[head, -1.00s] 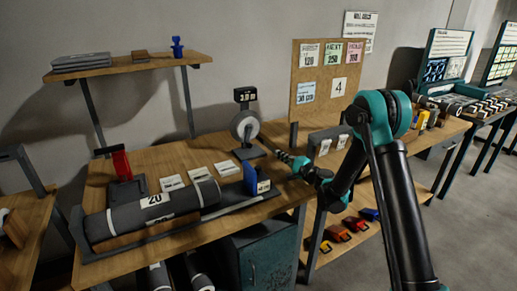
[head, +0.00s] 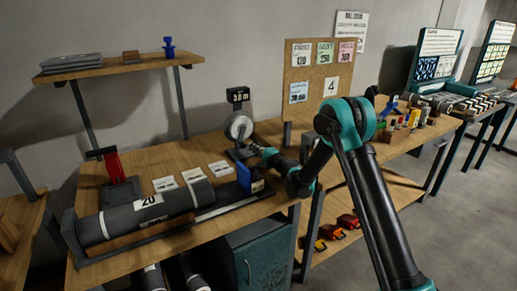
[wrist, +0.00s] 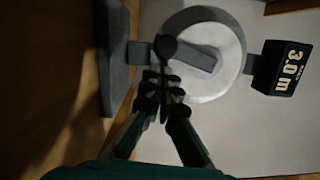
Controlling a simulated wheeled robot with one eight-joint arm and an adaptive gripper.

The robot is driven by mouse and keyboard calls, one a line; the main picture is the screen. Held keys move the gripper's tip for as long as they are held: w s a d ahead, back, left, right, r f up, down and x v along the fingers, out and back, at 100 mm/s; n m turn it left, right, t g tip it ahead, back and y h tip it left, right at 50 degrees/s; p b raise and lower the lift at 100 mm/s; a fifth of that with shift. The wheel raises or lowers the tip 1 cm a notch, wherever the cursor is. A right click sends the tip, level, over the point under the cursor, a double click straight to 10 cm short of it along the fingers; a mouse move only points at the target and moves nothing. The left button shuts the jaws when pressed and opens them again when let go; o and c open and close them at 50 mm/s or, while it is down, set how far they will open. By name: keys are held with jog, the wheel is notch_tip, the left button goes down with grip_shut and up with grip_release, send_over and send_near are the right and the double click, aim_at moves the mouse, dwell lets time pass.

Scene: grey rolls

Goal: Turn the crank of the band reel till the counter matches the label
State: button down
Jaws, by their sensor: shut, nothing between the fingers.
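The band reel (head: 238,127) stands at the back of the bench with a pale round disc. It fills the upper middle of the wrist view (wrist: 225,40). Its crank is a grey bar (wrist: 195,58) across the disc with a dark round knob (wrist: 165,47) at its left end. The black counter (wrist: 283,68) reads 3.0 m; it also shows above the reel in the head view (head: 238,95). My gripper (wrist: 166,84) is shut and empty, its tips just below the knob in the wrist picture. I cannot tell whether they touch it.
A dark roll (head: 150,208) labelled 20 lies in a holder at the bench front. White cards (head: 193,175), a blue block (head: 250,178) and a red-handled tool (head: 113,165) are nearby. A pinboard (head: 312,90) with cards stands behind my arm.

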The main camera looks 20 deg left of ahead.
aim_at(243, 146)
jog(key=shift+s+a, duration=0.15)
jog(key=shift+s+a+m, duration=0.9)
jog(key=shift+s+a, duration=0.1)
jog(key=shift+s, duration=0.15)
jog(key=shift+r+m, duration=0.1)
jog(key=shift+m, duration=0.3)
jog(key=shift+r, duration=0.1)
